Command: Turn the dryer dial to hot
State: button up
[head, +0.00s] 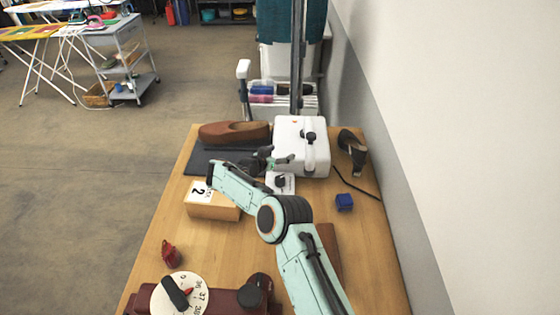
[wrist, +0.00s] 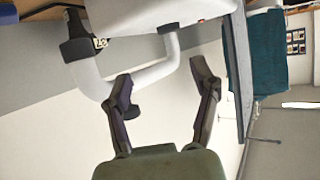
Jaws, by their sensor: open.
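The white dryer (head: 289,130) stands at the back right of the table, with a curved pale tube (head: 310,152) on its front. In the wrist view the tube (wrist: 95,75) loops close beyond the fingers, under the white body (wrist: 160,10). A small white box with a dark knob (head: 281,183) sits in front of the dryer; I take it for the dial, but its setting is too small to read. My gripper (head: 283,160) is beside the dryer's front left, above that box. Its two fingers are apart and empty in the wrist view (wrist: 165,88).
A numbered wooden block (head: 213,207) and a red device with a numbered dial (head: 183,294) are nearer.

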notch_tip(320, 180, up, 18)
send_over(280, 180)
jog(key=w+d+f+n+t+y, duration=0.1)
jog(key=w+d+f+n+y, duration=0.1)
jog(key=w+d+n+y, duration=0.25)
jog(key=s+a+r+n+y, duration=0.1)
jog(key=s+r+n+y, duration=0.1)
jog(key=s+n+y, duration=0.6)
jog(key=shift+m+y, duration=0.35)
jog(key=shift+m, duration=0.5)
jog(key=f, duration=0.8)
jog(key=s+f, duration=0.1)
jog(key=f, duration=1.6)
jog(key=shift+s+a+f, duration=0.25)
jog(key=shift+a+f, duration=0.05)
jog(key=shift+a, duration=0.05)
jog(key=shift+w+f, duration=0.15)
jog(key=shift+f, duration=0.05)
jog(key=x, duration=0.6)
jog(key=shift+w+a+f, duration=0.2)
grip_shut()
